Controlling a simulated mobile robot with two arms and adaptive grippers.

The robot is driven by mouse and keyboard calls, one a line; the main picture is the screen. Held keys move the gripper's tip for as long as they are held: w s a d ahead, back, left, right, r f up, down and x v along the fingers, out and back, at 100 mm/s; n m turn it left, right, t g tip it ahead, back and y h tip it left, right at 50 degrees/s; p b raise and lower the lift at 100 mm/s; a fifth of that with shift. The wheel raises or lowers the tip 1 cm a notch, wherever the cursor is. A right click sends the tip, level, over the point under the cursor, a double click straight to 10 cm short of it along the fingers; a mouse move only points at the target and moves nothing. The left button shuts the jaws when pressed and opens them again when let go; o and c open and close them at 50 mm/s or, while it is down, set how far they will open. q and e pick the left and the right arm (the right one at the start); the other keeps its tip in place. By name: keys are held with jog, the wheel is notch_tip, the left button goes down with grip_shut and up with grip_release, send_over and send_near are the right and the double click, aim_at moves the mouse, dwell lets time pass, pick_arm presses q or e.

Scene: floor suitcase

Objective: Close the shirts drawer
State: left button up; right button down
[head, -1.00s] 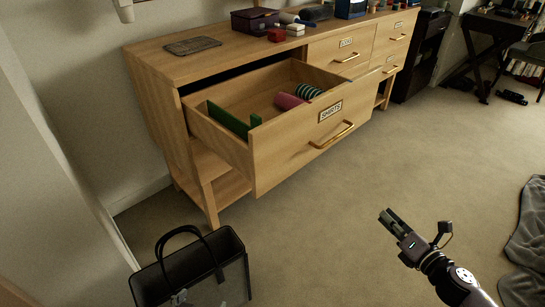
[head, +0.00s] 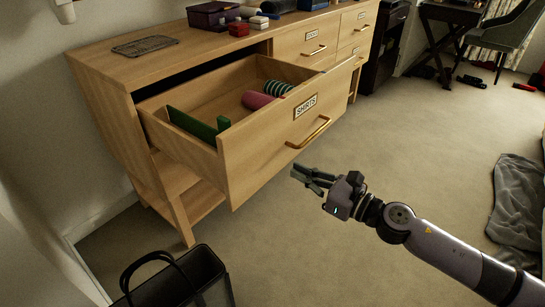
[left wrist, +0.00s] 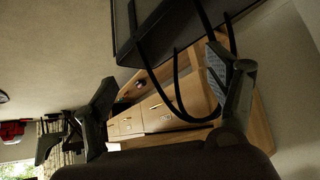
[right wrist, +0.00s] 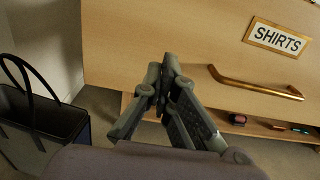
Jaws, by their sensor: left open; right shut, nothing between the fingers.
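The shirts drawer (head: 265,150) is pulled well out of the wooden dresser and labelled SHIRTS. It holds a green divider-like piece (head: 195,125), a pink rolled item (head: 258,100) and a green striped roll (head: 279,88). Its brass handle (head: 309,133) shows on the front, and also in the right wrist view (right wrist: 255,86). My right gripper (head: 296,172) is shut and empty, just in front of the drawer front, below the handle. In the right wrist view its fingertips (right wrist: 163,68) are before the drawer's front panel. My left gripper (left wrist: 160,95) is open, with black bag straps showing beyond it.
A dark bag (head: 180,285) stands on the floor left of the drawer. A wire rack (head: 145,46), a purple box (head: 213,15) and small red and white items lie on the dresser top. A grey cloth (head: 520,205) lies at right. The carpet between is clear.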

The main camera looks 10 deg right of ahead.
aim_at(264, 155)
jog(key=p+x, duration=0.1)
jog(key=x, duration=0.6)
jog(key=shift+w+a, duration=0.15)
jog(key=shift+w, duration=0.05)
pick_arm(q)
jog(key=s+a+f+g+y, duration=0.1)
jog(key=s+a+f+g, duration=0.1)
jog(key=s+g, duration=0.2)
jog(key=shift+s+a+f, duration=0.2)
jog(key=shift+s+f, duration=0.2)
jog(key=shift+s, duration=1.35)
pick_arm(e)
jog(key=shift+w+a, duration=0.3)
jog(key=shift+w, duration=0.1)
